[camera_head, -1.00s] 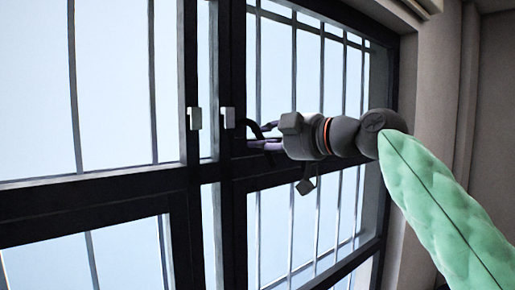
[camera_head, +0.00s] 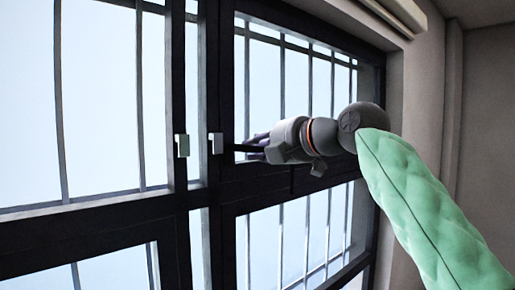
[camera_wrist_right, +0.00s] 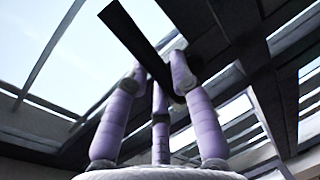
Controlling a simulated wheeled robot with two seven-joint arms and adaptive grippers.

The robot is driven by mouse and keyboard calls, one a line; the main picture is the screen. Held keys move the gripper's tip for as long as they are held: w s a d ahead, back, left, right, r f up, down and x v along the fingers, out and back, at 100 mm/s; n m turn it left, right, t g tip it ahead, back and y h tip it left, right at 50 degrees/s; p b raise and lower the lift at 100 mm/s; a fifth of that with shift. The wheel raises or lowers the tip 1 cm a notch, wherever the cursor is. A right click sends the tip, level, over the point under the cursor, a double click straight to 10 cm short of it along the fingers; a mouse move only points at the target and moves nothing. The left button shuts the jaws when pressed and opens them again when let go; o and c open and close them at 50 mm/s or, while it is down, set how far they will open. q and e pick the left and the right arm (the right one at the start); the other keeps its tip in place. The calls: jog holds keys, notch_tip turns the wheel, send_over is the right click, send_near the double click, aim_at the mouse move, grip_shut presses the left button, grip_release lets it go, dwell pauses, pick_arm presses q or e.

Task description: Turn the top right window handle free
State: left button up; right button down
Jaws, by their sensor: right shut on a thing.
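The top right window handle has a small light grey block (camera_head: 216,143) on the dark upright frame in the head view. A thin dark bar (camera_head: 243,148) runs sideways from near that block to my right gripper. My right gripper (camera_head: 258,148) has purple fingers and is shut around the bar, right of the block. In the right wrist view the flat dark bar (camera_wrist_right: 137,35) passes between the purple fingers (camera_wrist_right: 160,85). The exact contact is partly hidden by the fingers. My left gripper is in neither view.
A second light grey handle block (camera_head: 182,145) sits just left on the neighbouring upright. Thin vertical bars (camera_head: 281,85) stand beyond the glass. A dark crossbar (camera_head: 90,232) runs below the handles. A grey wall (camera_head: 425,110) rises at right.

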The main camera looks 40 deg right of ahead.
jog(key=shift+r+n, duration=0.3)
jog(key=shift+n, duration=0.3)
jog(key=c, duration=1)
grip_release()
jog(key=shift+w, duration=0.2)
jog(key=shift+c, duration=0.2)
jog(key=shift+s, duration=0.2)
jog(key=a+v, duration=0.1)
jog(key=v, duration=1)
jog(key=shift+s+d, duration=0.3)
jog(key=shift+d, duration=0.05)
jog(key=shift+r, duration=0.15)
